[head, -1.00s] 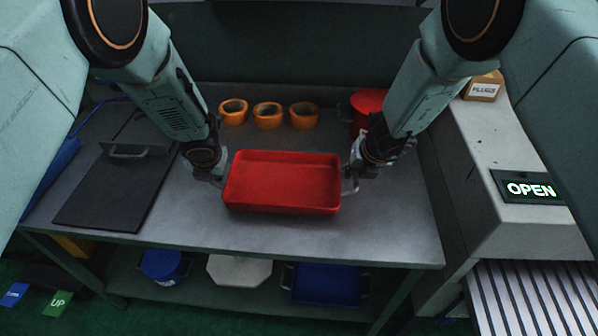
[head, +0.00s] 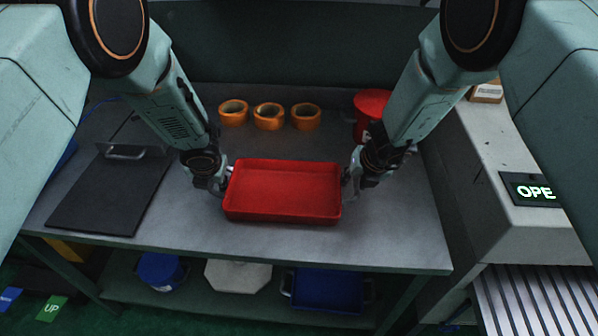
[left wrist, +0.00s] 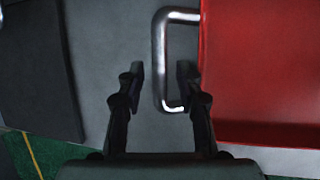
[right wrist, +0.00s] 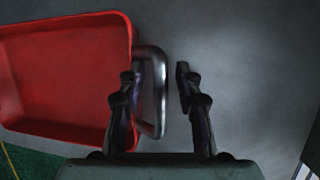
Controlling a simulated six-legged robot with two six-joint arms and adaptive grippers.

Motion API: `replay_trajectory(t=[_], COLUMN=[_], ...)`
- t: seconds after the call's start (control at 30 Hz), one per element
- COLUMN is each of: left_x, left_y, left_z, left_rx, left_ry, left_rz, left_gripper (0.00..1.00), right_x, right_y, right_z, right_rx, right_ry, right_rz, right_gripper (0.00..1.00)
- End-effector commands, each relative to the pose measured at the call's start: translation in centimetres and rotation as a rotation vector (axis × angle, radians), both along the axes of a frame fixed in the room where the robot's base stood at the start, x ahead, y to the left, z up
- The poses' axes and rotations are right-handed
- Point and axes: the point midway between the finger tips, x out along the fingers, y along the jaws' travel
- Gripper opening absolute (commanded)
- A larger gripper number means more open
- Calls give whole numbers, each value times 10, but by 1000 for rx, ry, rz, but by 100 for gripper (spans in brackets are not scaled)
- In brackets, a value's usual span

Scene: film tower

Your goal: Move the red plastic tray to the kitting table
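The red plastic tray (head: 283,190) lies flat on a grey-topped table (head: 300,245), with a metal handle at each short end. My left gripper (head: 222,186) is at the tray's left end. My right gripper (head: 349,190) is at the tray's right end. I cannot tell whether fingers touch the handles.
Several orange rings (head: 268,117) and a red round container (head: 371,108) stand behind the tray. A black board (head: 105,195) with a handle lies to the left. A blue tray (head: 328,290) is on the lower shelf. A machine with a lit sign (head: 535,190) stands right.

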Motion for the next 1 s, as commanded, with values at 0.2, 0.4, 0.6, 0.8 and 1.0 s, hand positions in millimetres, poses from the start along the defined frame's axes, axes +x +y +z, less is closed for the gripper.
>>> replay_trajectory(t=[0.2, 0.4, 0.6, 0.8, 1.0], left_x=[0, -7, -23, -31, -38], left_y=[-1, -4, -10, -13, -15], left_z=[1, 22, 55, 74, 89], left_rx=[-1, 1, 0, 0, 0], left_ry=[-1, -3, -3, -1, 0], left_rz=[-1, -2, -2, 0, 0], left_gripper=[35, 35, 35, 35, 35], right_x=[0, 0, 0, 0, 0], right_y=[0, 1, 1, 1, 1], right_z=[0, 0, 0, 0, 0], right_rx=[1, 1, 1, 1, 1], right_ry=[0, 0, 0, 0, 0], right_rz=[1, 1, 1, 1, 1], right_gripper=[35, 35, 35, 35, 35])
